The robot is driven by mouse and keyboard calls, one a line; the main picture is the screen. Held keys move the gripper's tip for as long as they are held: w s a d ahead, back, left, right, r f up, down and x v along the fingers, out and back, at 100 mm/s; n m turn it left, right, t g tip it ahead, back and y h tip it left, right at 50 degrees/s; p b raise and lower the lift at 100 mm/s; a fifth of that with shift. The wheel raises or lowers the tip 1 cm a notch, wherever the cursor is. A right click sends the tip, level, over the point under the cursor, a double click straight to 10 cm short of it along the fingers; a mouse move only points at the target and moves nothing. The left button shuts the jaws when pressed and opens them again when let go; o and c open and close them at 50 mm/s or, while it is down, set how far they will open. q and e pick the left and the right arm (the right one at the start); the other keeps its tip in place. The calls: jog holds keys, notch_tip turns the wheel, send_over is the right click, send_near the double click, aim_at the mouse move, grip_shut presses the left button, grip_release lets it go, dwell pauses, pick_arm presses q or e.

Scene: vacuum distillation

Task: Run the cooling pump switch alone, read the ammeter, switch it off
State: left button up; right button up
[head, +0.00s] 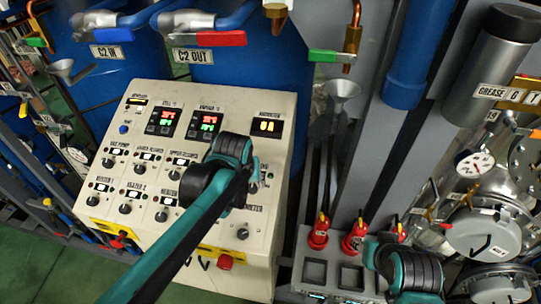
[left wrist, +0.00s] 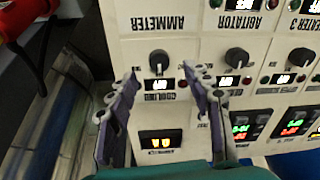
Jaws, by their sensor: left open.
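The cream control panel (head: 140,98) stands at the centre left of the head view. Its ammeter display (head: 267,126) is lit at the upper right and seems to read 0 A. In the left wrist view the panel is upside down, with the ammeter display (left wrist: 161,143) at the bottom. The cooling pump knob (left wrist: 159,61) is black, with a small readout beside it that looks like OFF. My left gripper (left wrist: 163,74) is open, its fingers on either side of the readout, near the knob; contact cannot be told. In the head view, my left wrist hides this area.
Other knobs sit close by, such as the agitator knob (left wrist: 237,58). A red button (head: 225,262) is on the panel's lower front. Red-capped items (head: 318,232) stand right of the panel. My right arm is at the lower right; its fingers do not show.

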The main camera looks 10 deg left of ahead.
aim_at(252, 188)
pick_arm(q)
jog(key=x, duration=0.7)
jog(key=shift+w+d+r, duration=0.1)
jog(key=shift+w, duration=0.35)
jog(key=shift+s, duration=0.1)
jog(key=c, duration=1.2)
